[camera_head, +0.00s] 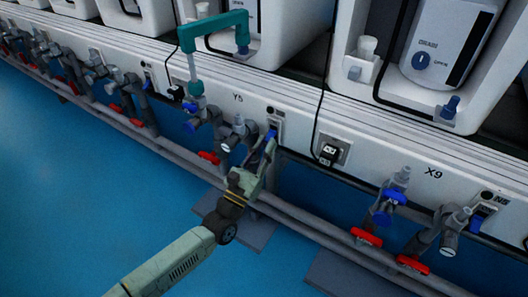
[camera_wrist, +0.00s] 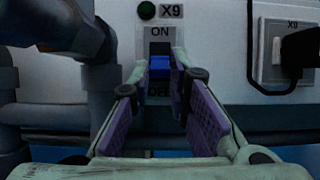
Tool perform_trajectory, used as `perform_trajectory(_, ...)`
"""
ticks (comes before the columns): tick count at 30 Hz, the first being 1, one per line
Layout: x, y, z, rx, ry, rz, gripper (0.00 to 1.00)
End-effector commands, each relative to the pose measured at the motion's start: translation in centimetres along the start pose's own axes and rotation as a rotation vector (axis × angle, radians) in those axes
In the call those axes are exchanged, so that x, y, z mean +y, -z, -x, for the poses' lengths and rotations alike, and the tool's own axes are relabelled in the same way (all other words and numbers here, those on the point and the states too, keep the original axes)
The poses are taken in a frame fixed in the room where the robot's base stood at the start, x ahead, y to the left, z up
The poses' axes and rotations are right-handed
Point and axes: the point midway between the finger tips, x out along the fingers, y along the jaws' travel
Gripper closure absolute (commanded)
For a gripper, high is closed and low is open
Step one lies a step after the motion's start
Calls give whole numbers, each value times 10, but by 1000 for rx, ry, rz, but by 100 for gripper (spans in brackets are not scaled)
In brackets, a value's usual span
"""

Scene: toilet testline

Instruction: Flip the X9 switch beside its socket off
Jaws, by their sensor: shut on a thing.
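The X9 switch (camera_wrist: 160,66) is straight ahead in the wrist view. It has a blue lever on a grey plate, with ON above and OFF partly hidden below. A dark recess shows above the blue lever. My gripper (camera_wrist: 164,78) has one finger on each side of the lever, closed on it. In the head view my gripper (camera_head: 267,146) reaches up to the switch plate (camera_head: 277,116) on the white panel; the fingers cover much of it. The X9 socket (camera_wrist: 292,52) with a black plug is to the right of the switch.
Grey pipes (camera_wrist: 99,85) run close on the left. Valves with red handles (camera_head: 367,237) and blue handles line the panel. The blue floor (camera_head: 70,200) is open in front.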

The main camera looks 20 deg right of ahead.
Motion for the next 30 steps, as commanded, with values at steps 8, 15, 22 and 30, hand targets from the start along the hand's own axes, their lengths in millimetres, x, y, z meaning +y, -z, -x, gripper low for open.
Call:
perform_trajectory(8,0,0,0,-5,0,0,100)
perform_trajectory(15,0,0,0,-5,-1,0,78)
perform_trajectory(22,0,0,0,-5,0,0,63)
perform_trajectory(30,0,0,0,-4,0,0,63)
